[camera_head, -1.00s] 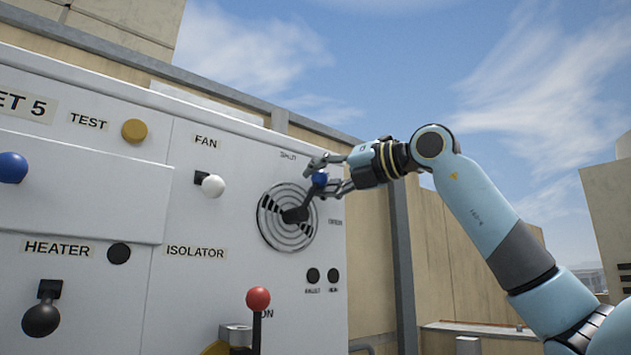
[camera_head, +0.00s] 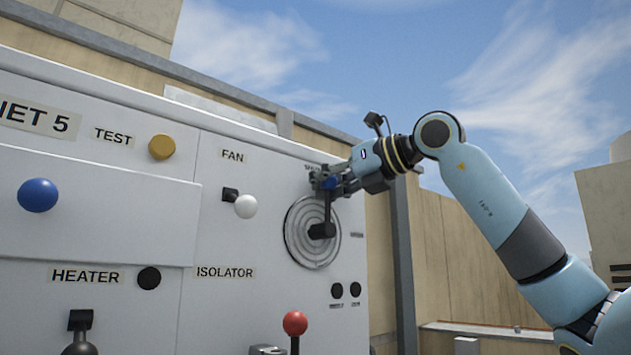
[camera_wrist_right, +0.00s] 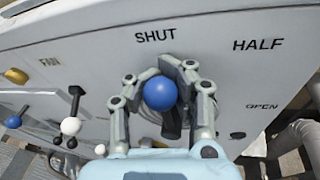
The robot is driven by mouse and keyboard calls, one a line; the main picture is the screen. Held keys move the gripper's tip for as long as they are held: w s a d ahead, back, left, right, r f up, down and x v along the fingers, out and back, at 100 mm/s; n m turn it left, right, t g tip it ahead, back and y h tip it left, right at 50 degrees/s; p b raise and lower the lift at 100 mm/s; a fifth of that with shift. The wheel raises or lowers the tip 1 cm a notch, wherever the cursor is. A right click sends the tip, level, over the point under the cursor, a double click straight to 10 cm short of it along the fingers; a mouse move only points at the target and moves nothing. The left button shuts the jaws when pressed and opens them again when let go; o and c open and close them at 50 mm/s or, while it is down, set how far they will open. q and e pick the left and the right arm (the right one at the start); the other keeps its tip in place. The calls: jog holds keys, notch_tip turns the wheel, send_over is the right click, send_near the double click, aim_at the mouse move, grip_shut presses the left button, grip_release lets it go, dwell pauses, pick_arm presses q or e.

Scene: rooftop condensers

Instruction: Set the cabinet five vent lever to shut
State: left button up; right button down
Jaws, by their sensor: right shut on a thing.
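The vent lever (camera_head: 329,215) is a black arm on a round grey vent dial (camera_head: 300,232) at the right side of the cabinet face. It points up, toward the SHUT label, which reads clearly in the right wrist view. Its blue ball knob (camera_wrist_right: 160,93) sits between the fingers in the right wrist view. My right gripper (camera_head: 329,181) is shut on the blue knob. My left gripper is not in view.
The white cabinet (camera_head: 130,225) also carries a white fan knob (camera_head: 245,206), a yellow test knob (camera_head: 162,146), a blue knob (camera_head: 38,195), a black heater lever (camera_head: 80,325) and a red knob (camera_head: 295,323). Open sky lies above and right of my right arm.

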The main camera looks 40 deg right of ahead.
jog(key=shift+s+a, duration=0.1)
jog(key=shift+a, duration=0.1)
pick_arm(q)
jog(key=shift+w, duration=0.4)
